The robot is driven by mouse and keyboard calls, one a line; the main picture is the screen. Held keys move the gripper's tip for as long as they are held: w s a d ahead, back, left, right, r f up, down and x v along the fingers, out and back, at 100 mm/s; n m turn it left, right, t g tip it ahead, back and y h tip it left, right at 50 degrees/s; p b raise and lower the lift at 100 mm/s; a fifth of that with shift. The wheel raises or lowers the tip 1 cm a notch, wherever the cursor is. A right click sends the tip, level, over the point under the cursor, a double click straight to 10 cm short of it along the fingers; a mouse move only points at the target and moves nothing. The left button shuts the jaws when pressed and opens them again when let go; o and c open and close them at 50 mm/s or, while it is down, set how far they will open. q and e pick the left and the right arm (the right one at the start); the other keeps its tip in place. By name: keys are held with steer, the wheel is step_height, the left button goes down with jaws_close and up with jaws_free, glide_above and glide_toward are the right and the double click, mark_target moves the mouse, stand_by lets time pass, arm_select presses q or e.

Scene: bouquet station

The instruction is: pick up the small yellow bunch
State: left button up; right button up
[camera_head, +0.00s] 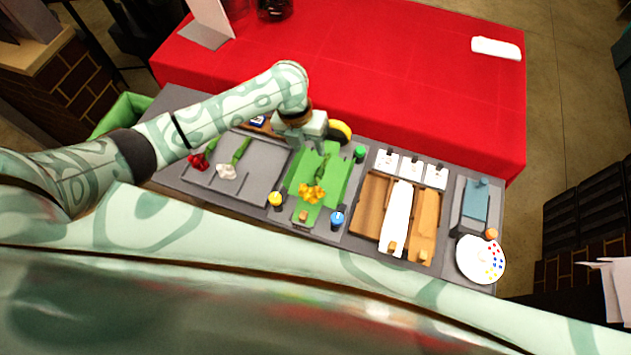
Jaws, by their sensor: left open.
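The small yellow bunch (312,194) lies on the green mat (298,180), its green stems pointing up toward my gripper. My left gripper (308,146) is open above the far end of the mat, near the stem end. I cannot tell whether its fingers touch the stems. A red bunch (197,161) and a white bunch (226,171) lie on the grey tray (258,176) to the left. My right gripper does not show.
A yellow pot (275,199), a blue pot (337,219) and a green pot (360,153) stand around the mat. Brown and white wraps (397,215) lie to the right. A round plate with coloured dots (480,260) is at the far right. The red table (400,80) behind is mostly clear.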

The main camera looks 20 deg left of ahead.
arm_select(q)
glide_above(319, 171)
steer(key=a, duration=0.2)
step_height(319, 171, down, 4)
steer(key=shift+w+d+f+b, duration=0.1)
steer(key=shift+w+f+b, duration=0.2)
steer(key=shift+f, duration=0.2)
steer(key=shift+w+d+f+b, duration=0.15)
steer(key=shift+f+b, duration=0.1)
steer(key=shift+f, duration=0.2)
steer(key=shift+s+f, duration=0.15)
steer(key=shift+f, duration=0.15)
steer(key=f, duration=0.1)
steer(key=d+f, duration=0.1)
steer(key=f, duration=0.1)
steer(key=f+b, duration=0.1)
steer(key=shift+s+d+f, duration=0.2)
steer(key=shift+d, duration=0.05)
jaws_close()
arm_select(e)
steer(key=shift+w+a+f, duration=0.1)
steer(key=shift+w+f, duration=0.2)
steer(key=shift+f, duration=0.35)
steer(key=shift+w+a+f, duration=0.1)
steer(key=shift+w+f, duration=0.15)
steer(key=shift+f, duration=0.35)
